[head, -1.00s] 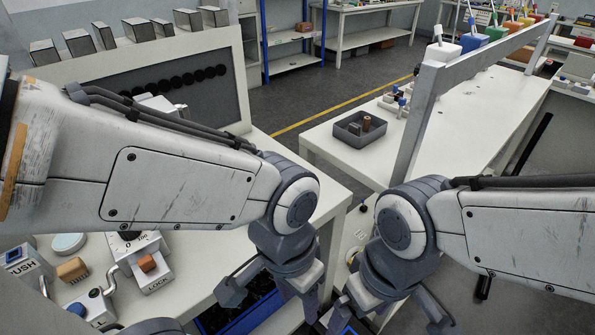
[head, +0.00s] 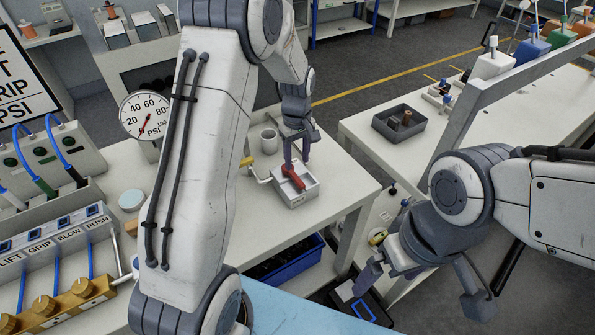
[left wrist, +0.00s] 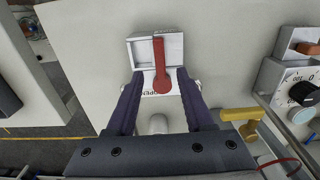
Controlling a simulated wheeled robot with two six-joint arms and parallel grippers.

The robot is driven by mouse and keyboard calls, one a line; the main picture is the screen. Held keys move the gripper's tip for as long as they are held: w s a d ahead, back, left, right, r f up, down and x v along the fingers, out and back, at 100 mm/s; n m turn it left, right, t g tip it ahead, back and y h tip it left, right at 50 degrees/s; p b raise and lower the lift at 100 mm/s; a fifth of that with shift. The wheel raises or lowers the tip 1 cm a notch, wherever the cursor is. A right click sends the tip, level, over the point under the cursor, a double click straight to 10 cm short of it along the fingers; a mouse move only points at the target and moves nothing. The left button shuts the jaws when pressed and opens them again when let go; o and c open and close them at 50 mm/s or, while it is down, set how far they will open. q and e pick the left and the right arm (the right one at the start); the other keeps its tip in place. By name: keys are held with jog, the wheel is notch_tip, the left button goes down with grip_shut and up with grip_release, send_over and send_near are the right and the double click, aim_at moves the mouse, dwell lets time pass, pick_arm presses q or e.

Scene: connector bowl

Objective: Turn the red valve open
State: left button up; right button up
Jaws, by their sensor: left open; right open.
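The red valve handle (head: 293,175) sits on a small white box (head: 297,194) on the table. In the left wrist view the red handle (left wrist: 160,68) lies lengthwise, its free end toward lettering on the box (left wrist: 176,48) that seems to read OPEN. My left gripper (head: 297,160) is open above the box. In the left wrist view its fingers (left wrist: 160,80) stand either side of the handle, with gaps visible. Whether they are down at handle height is hard to tell. My right gripper (head: 420,287) is open and empty at the lower right, away from the valve.
A grey mug (head: 268,138) stands behind the valve box, and a yellow-handled pipe fitting (head: 247,162) is to its left. A pressure gauge (head: 146,115) and a panel with brass knobs (head: 75,298) are further left. A blue bin (head: 285,262) is below the table edge.

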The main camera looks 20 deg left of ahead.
aim_at(297, 178)
pick_arm(q)
notch_tip(297, 178, down, 7)
jog(key=shift+p, duration=0.65)
grip_shut()
dwell(1.0)
